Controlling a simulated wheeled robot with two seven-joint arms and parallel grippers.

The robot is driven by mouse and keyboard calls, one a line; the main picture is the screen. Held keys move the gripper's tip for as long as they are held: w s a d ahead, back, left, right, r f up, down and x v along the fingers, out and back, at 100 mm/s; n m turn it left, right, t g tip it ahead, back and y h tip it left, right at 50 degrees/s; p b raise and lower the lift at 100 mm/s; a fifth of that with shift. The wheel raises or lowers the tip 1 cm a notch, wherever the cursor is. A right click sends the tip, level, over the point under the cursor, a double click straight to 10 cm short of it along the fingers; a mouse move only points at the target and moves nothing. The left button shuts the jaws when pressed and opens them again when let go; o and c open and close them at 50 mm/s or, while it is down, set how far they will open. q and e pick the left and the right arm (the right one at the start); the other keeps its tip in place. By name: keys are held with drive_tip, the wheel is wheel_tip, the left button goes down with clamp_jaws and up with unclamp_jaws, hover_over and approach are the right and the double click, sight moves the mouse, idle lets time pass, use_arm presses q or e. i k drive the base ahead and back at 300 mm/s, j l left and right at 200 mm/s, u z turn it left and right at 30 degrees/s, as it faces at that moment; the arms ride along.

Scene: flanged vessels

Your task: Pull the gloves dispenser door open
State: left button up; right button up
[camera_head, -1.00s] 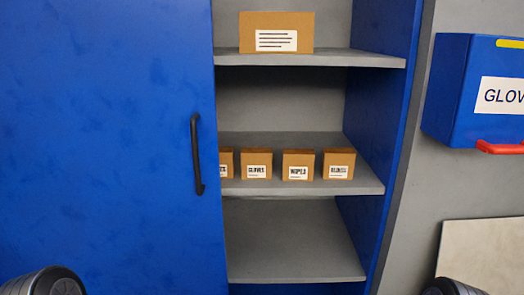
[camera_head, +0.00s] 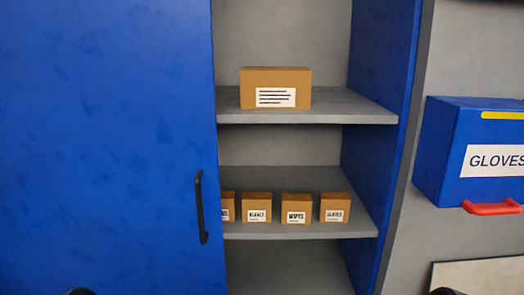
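The gloves dispenser (camera_head: 470,150) is a blue box on the grey wall at the right edge of the head view, cut off by the frame. Its front has a white label reading GLOVES (camera_head: 494,161) and a yellow strip above it. A red handle (camera_head: 491,207) sticks out at the bottom of the front. The door looks shut. Neither gripper is in view; only small dark parts of my arms show at the bottom edge.
A blue cabinet with a black-handled door (camera_head: 105,150) stands at left and centre. Its open shelves hold a large cardboard box (camera_head: 275,88) and several small labelled boxes (camera_head: 296,208). A pale panel (camera_head: 480,276) is below the dispenser.

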sight(484, 175)
drive_tip(key=z, duration=1.4)
